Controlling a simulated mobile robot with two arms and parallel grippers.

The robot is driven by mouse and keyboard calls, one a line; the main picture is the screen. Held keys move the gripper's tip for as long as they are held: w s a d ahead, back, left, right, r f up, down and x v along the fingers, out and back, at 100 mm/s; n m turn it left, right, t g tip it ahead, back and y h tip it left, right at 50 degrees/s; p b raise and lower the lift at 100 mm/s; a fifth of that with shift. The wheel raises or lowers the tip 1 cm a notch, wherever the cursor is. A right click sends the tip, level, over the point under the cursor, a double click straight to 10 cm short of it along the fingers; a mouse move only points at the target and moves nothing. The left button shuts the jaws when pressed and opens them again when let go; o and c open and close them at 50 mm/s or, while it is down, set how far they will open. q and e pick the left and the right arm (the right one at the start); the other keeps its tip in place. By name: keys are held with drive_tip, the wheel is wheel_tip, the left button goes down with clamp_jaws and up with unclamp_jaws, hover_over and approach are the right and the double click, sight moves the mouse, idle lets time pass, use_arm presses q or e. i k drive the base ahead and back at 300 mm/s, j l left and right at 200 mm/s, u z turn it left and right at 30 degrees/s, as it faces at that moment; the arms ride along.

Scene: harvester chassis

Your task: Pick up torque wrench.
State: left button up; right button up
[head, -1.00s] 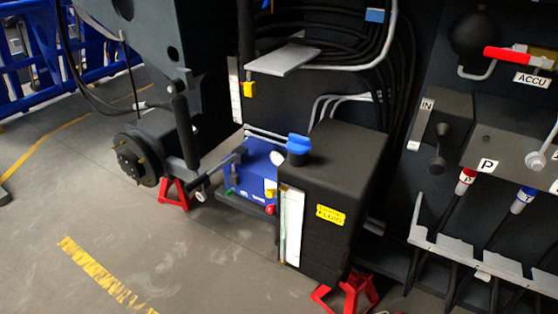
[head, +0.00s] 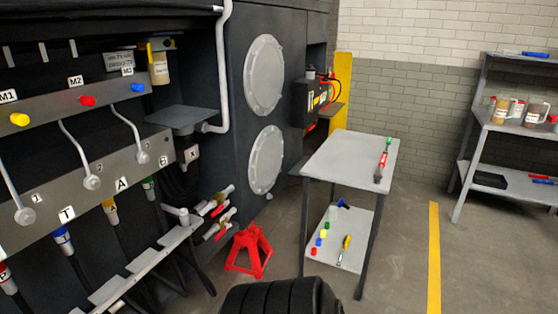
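A long, thin tool with a red and dark handle end and a green part, which looks like the torque wrench (head: 382,163), lies on the top of a grey two-level table (head: 342,155) in the head view. It lies near the table's right edge, running from front to back. It is small in the picture, so fine detail cannot be told. Neither of my grippers shows in the head view.
The table's lower shelf (head: 351,222) holds small coloured parts and a yellow-handled tool. A red stand (head: 248,251) is left of the table. A black ribbed thing (head: 283,298) is at the bottom. Shelving (head: 476,128) stands right. Floor is clear around the yellow line (head: 434,250).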

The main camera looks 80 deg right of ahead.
sight(378, 177)
drive_tip(key=z, duration=3.45)
drive_tip(key=u, duration=2.3)
drive_tip(key=z, duration=2.3)
drive_tip(key=i+j, duration=0.2)
drive_tip(key=i, duration=0.2)
